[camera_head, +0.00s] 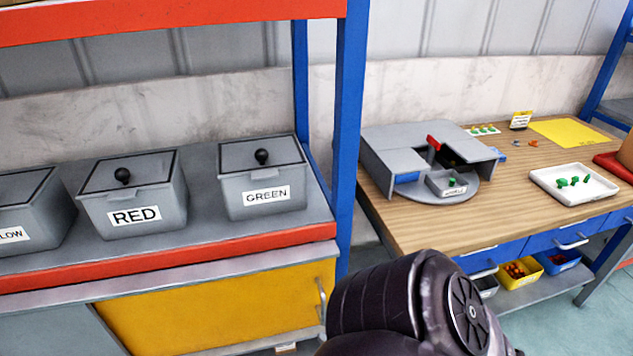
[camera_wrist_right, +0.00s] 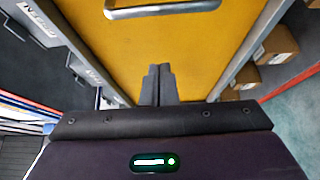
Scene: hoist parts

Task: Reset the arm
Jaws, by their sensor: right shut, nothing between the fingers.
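My right arm shows as a dark, rounded link at the bottom middle of the head view, in front of the gap between the shelf and the wooden table. Its fingers are not visible there. In the right wrist view my right gripper (camera_wrist_right: 158,72) has its two grey fingers together, with nothing between them. It is in front of a yellow cabinet door (camera_wrist_right: 185,45) with a metal handle (camera_wrist_right: 162,10). That yellow door (camera_head: 215,308) also shows at the lower left in the head view. My left gripper is not in view.
Lidded grey bins marked RED (camera_head: 135,218) and GREEN (camera_head: 266,196) stand on the left shelf, beside a blue post (camera_head: 348,130). The wooden table (camera_head: 420,228) holds a grey round-based fixture (camera_head: 455,190) and a white tray (camera_head: 540,190) with green parts. Cardboard boxes (camera_wrist_right: 280,43) show at right.

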